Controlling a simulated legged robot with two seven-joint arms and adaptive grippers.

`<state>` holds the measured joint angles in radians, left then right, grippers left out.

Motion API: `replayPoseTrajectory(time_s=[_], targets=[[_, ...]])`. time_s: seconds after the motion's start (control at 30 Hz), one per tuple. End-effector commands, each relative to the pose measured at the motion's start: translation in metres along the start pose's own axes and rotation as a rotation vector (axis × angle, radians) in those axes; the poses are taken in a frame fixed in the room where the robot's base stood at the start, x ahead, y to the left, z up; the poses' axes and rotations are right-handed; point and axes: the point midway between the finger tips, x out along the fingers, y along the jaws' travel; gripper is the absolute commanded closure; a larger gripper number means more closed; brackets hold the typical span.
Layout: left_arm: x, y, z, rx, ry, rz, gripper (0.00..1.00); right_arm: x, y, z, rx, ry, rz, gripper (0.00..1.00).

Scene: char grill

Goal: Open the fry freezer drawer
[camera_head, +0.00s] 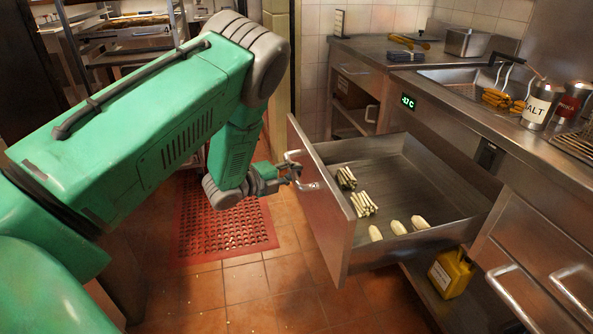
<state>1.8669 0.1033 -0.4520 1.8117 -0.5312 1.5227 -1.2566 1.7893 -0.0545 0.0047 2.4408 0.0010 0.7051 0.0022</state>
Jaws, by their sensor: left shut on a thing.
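The freezer drawer (343,232) is a steel drawer pulled well out from the counter, below a temperature display (408,101). Its inside is visible, with bundles of pale sticks (363,204) and several pale oblong pieces (397,227) on its floor. The bar handle (296,155) is on the drawer's front panel, facing left. My left gripper (289,172) is at this handle, shut on it; the fingers are small in view and partly blend with the handle. My right gripper is not in view.
A yellow container (451,272) stands on a low shelf below the drawer. The counter above holds a salt shaker (539,104) and a fryer basin. A red perforated mat (225,228) lies on the tiled floor under my left arm. Open floor lies in front of the drawer.

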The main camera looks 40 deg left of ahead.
Motion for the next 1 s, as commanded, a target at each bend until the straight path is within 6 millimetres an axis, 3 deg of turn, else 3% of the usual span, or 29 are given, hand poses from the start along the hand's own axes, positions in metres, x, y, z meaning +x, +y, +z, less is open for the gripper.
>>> replayPoseTrajectory(time_s=[0.03, 0.13, 0.57, 1.0], targets=[[-0.001, 0.003, 0.001, -0.001, -0.003, 0.006, 1.0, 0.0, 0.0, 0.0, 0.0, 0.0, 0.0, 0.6], [-0.001, 0.002, 0.001, -0.001, -0.004, 0.005, 0.65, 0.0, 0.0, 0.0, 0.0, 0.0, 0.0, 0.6], [-0.007, 0.0, 0.001, 0.001, -0.004, 0.002, 0.64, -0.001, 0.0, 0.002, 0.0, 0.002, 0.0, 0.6], [-0.092, 0.002, 0.002, -0.003, -0.006, 0.004, 0.64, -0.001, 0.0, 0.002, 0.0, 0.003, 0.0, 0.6]])
